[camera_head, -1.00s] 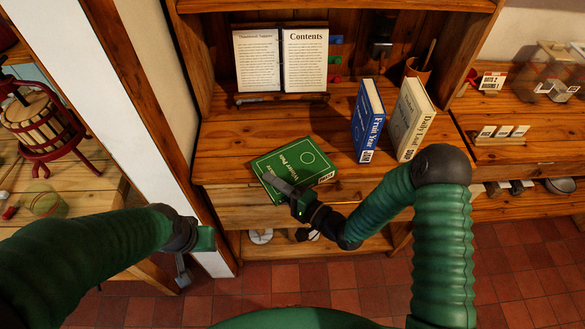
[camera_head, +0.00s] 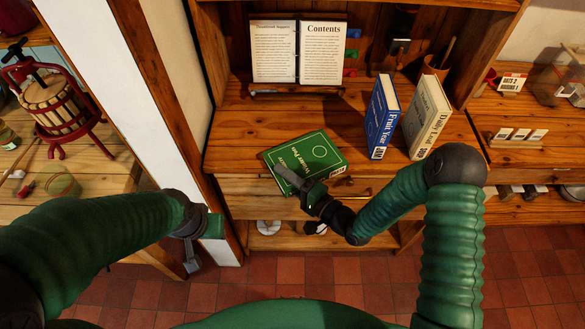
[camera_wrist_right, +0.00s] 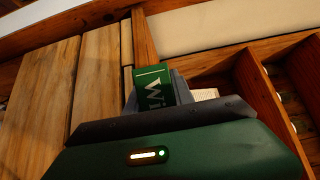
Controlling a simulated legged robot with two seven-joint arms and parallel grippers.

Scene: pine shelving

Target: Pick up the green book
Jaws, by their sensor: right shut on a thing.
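The green book (camera_head: 312,153) lies roughly flat in the head view, its cover facing up and its near side reaching over the front edge of the pine shelf. I cannot tell whether it touches the board or is a little above it. My right gripper (camera_head: 287,175) is shut on the book's near edge, one dark finger across the cover. In the right wrist view a strip of the green book (camera_wrist_right: 154,88) shows between the fingers; the rest is hidden. My left gripper (camera_head: 191,258) hangs low at the left, away from the book, and its opening is unclear.
A blue book (camera_head: 383,118) and a cream book (camera_head: 427,118) stand upright on the shelf to the right. An open book on a stand (camera_head: 298,52) is at the back. A white post (camera_head: 150,110) rises at the left.

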